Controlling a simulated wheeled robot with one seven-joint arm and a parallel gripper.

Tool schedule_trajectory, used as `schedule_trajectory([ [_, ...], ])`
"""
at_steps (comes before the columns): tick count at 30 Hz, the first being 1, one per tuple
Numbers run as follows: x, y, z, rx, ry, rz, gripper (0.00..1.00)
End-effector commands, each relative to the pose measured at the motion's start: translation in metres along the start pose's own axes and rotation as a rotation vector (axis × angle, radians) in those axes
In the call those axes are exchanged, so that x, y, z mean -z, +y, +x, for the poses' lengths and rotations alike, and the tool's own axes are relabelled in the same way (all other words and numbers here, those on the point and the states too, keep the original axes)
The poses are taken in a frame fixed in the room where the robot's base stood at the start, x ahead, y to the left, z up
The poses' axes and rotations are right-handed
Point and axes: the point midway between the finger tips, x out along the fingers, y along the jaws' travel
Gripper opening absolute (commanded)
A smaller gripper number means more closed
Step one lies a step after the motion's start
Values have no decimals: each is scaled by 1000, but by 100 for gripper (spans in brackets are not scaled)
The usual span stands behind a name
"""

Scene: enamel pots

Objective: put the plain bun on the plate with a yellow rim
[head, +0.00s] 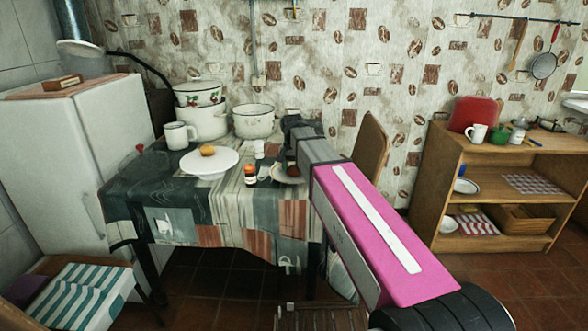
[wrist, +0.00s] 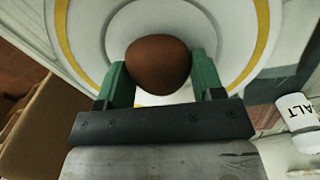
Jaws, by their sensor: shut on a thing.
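A smooth brown bun (wrist: 158,66) sits between the green fingers of my gripper (wrist: 158,78) in the wrist view, and the gripper is shut on it. Behind the bun in that view is a white plate with a yellow rim (wrist: 263,22). The bun is over the plate's inner part; I cannot tell whether it touches. In the head view, the plate (head: 281,179) is at the table's right side, partly hidden by my arm, with the dark bun (head: 294,170) over it. A golden bun (head: 207,150) lies on a larger white plate (head: 208,170) to the left.
A patterned cloth covers the table (head: 215,215). A white mug (head: 178,136) and enamel pots (head: 253,122) stand behind. A chair (head: 371,147) is at the right.

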Motion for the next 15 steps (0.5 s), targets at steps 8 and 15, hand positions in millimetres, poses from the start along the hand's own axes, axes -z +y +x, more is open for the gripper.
schedule_trajectory([
  [8, 0, 0, 2, 0, 0, 0, 87],
  [15, 0, 0, 2, 0, 0, 0, 87],
])
